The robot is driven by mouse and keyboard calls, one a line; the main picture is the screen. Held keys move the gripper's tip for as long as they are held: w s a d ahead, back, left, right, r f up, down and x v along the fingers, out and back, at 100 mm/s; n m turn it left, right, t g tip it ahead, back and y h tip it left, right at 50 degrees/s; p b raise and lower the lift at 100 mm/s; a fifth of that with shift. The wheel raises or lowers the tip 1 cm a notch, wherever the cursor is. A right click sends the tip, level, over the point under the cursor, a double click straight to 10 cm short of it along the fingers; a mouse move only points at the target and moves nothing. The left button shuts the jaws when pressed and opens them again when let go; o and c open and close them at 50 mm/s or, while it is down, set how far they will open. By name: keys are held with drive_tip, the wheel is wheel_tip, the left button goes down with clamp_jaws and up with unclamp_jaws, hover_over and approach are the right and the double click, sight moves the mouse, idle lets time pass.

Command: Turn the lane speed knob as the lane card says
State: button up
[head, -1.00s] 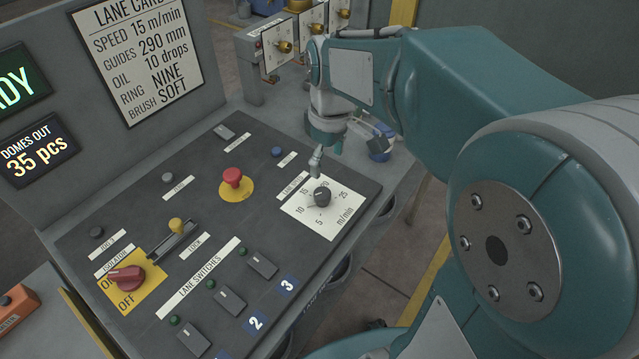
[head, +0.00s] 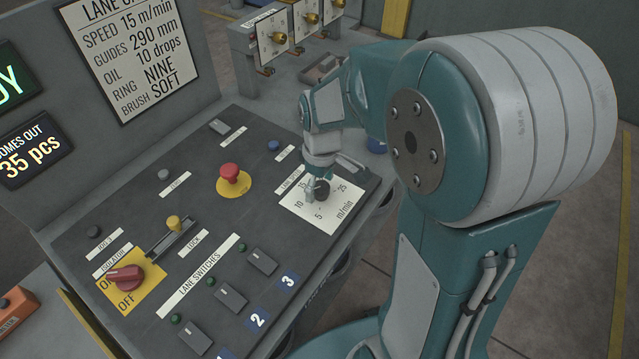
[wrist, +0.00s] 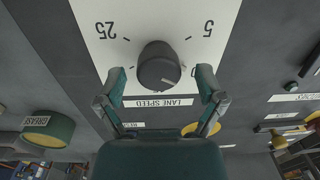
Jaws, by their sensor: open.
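The lane speed knob (head: 322,187) is a dark round knob on a white dial plate (head: 318,215) at the panel's right; my gripper partly hides it in the head view. In the wrist view the knob (wrist: 158,66) sits between and slightly ahead of my open fingers, with a gap each side. My gripper (wrist: 161,84) points down at the dial. A light mark shows at the knob's lower right in the wrist view; the number it points at is not readable. The lane card (head: 135,55) reads speed 15 m/min.
A red mushroom button (head: 230,173) on a yellow disc stands left of the dial. A yellow-handled slider (head: 174,223), a red isolator knob (head: 125,278) and several lane switches (head: 230,298) share the panel. Gauges with brass knobs (head: 277,37) stand behind.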

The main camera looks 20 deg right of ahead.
drive_tip(key=shift+d, duration=0.2)
drive_tip(key=shift+a, duration=0.1)
drive_tip(key=c, duration=1.2)
drive_tip(key=shift+o, duration=0.2)
drive_tip(key=shift+m, duration=0.3)
drive_tip(key=m, duration=1.1)
drive_tip(key=o, duration=1.2)
drive_tip(key=shift+c, duration=0.2)
